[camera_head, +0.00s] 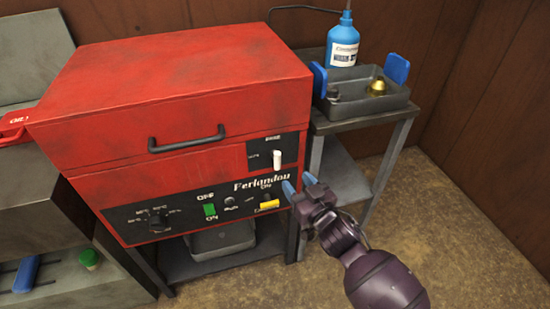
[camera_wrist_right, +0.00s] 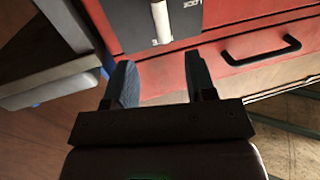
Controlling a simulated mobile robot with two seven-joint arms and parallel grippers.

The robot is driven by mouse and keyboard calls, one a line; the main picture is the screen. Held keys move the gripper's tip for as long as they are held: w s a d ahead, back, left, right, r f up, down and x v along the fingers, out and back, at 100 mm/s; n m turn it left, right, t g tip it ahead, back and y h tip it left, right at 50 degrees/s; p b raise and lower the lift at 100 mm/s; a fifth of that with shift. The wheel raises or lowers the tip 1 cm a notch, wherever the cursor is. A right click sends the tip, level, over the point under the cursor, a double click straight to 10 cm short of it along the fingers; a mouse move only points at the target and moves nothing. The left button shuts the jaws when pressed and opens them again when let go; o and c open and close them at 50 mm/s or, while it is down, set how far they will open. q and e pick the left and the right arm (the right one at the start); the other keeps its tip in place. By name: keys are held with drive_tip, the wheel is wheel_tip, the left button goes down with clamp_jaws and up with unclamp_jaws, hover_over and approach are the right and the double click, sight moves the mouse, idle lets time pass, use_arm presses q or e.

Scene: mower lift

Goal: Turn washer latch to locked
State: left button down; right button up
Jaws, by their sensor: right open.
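The washer is a red box with a hinged-looking lid (camera_head: 170,85). Its latch is a white handle (camera_head: 277,160) on a dark plate at the right of the front; it stands upright in the head view. It also shows in the right wrist view (camera_wrist_right: 160,20), cut by the top edge. Small labels beside it are hard to read. My right gripper (camera_head: 298,183) is open and empty, below and slightly right of the latch. In the right wrist view its blue fingertips (camera_wrist_right: 160,75) are apart, with the latch ahead between their lines, not touched. My left gripper is out of view.
A black handle (camera_head: 187,140) crosses the washer's front. Below are a dial (camera_head: 157,222), a green switch (camera_head: 210,211) and a yellow switch (camera_head: 269,204). A side stand holds a grey tray (camera_head: 362,107) and a blue bottle (camera_head: 342,45). The floor at right is clear.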

sight(278, 160)
drive_tip(key=shift+b+x, duration=1.05)
drive_tip(key=shift+x, duration=4)
drive_tip(key=shift+f, duration=0.1)
drive_tip(key=shift+c, duration=0.5)
